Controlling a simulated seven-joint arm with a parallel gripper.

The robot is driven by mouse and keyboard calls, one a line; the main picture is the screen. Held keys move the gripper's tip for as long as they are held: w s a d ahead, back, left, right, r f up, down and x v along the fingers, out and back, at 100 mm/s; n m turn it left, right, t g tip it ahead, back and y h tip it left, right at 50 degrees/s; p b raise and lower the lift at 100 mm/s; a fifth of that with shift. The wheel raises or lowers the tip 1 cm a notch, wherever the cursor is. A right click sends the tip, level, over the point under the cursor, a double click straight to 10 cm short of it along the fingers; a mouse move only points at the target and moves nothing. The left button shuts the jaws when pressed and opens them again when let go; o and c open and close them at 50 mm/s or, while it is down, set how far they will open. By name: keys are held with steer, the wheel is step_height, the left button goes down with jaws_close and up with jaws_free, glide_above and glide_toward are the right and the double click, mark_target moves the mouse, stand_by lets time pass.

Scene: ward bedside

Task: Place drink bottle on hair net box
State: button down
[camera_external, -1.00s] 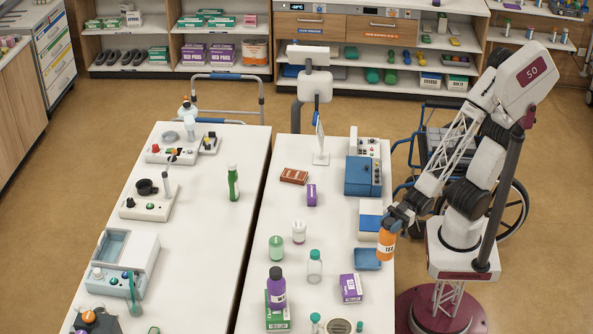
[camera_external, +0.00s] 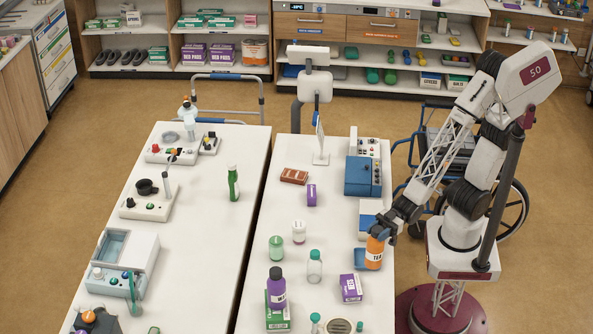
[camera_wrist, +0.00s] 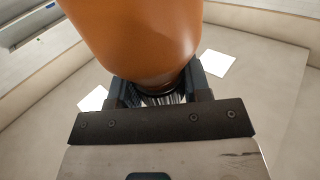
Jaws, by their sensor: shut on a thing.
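The drink bottle (camera_external: 375,254) is orange with a white label reading "TEA". In the wrist view the orange bottle (camera_wrist: 140,40) fills the top middle, between the fingers (camera_wrist: 160,92). Its height above the table is unclear. No box reads clearly as the hair net box. A purple-and-white box (camera_external: 351,288) lies to the bottle's lower left, and a green-and-white box (camera_external: 278,318) stands under a purple bottle (camera_external: 276,288).
A clear bottle with a teal cap (camera_external: 315,267), a green jar (camera_external: 276,248) and a white jar (camera_external: 299,232) stand left of the held bottle. A blue-and-white box (camera_external: 369,214) and blue device (camera_external: 363,176) are behind it.

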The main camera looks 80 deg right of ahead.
steer(key=w+x, duration=0.1)
steer(key=x, duration=0.9)
steer(key=shift+d+f, duration=0.35)
steer(key=shift+f, duration=0.15)
steer(key=shift+f, duration=1.7)
steer(key=c, duration=0.6)
jaws_free()
steer(key=shift+f, duration=0.15)
steer(key=shift+o, duration=0.2)
steer(key=v, duration=1.2)
steer(key=shift+s, duration=0.1)
